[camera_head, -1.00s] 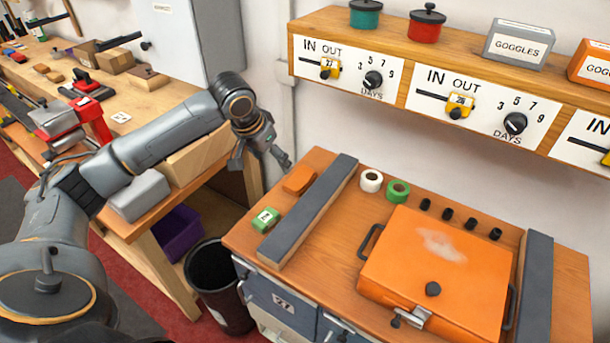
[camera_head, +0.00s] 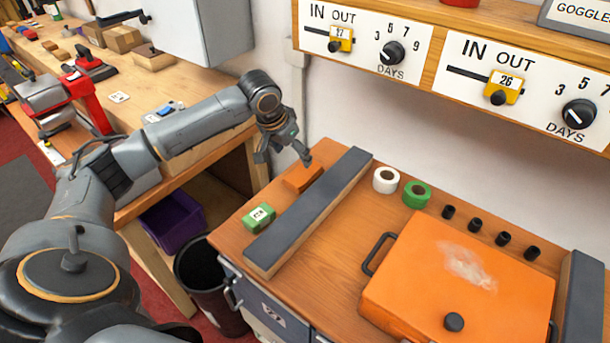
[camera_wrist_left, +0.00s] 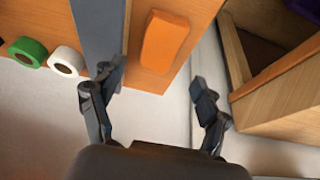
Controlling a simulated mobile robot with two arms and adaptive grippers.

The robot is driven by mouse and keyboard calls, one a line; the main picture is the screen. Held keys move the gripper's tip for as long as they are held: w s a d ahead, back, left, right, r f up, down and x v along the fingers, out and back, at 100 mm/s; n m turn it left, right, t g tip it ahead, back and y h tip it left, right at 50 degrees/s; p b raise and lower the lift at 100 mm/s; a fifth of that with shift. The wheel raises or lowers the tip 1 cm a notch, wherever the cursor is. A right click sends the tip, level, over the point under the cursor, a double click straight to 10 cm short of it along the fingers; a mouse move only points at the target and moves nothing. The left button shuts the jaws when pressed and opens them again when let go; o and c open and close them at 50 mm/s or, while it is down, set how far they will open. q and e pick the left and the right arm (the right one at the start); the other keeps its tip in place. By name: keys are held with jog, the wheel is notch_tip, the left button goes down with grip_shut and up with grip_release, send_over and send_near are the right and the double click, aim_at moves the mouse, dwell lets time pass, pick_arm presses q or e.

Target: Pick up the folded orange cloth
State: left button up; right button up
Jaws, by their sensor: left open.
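The folded orange cloth (camera_head: 303,177) is a small flat orange block lying on the wooden bench top, left of a dark grey rail. In the left wrist view the cloth (camera_wrist_left: 165,40) lies ahead of the fingers, in line with the gap between them. My left gripper (camera_head: 284,160) is open and empty, just above and behind the cloth in the head view. In the left wrist view its spread fingers (camera_wrist_left: 158,82) show on either side, apart from the cloth. My right gripper is in neither view.
The grey-topped rail (camera_head: 308,212) runs close beside the cloth. A green labelled box (camera_head: 259,218) sits nearer the front. White tape (camera_head: 386,180), green tape (camera_head: 417,194) and a large orange case (camera_head: 458,285) are right of the rail. A dark bin (camera_head: 205,285) stands below left.

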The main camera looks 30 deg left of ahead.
pick_arm(q)
send_over(301, 174)
jog(key=s, duration=0.2)
notch_tip(301, 174, down, 4)
jog(key=shift+f, duration=0.2)
jog(key=shift+p+x, duration=0.7)
jog(key=shift+x, duration=1.95)
jog(key=shift+s+a, duration=0.1)
jog(key=shift+s, duration=0.15)
jog(key=c, duration=0.8)
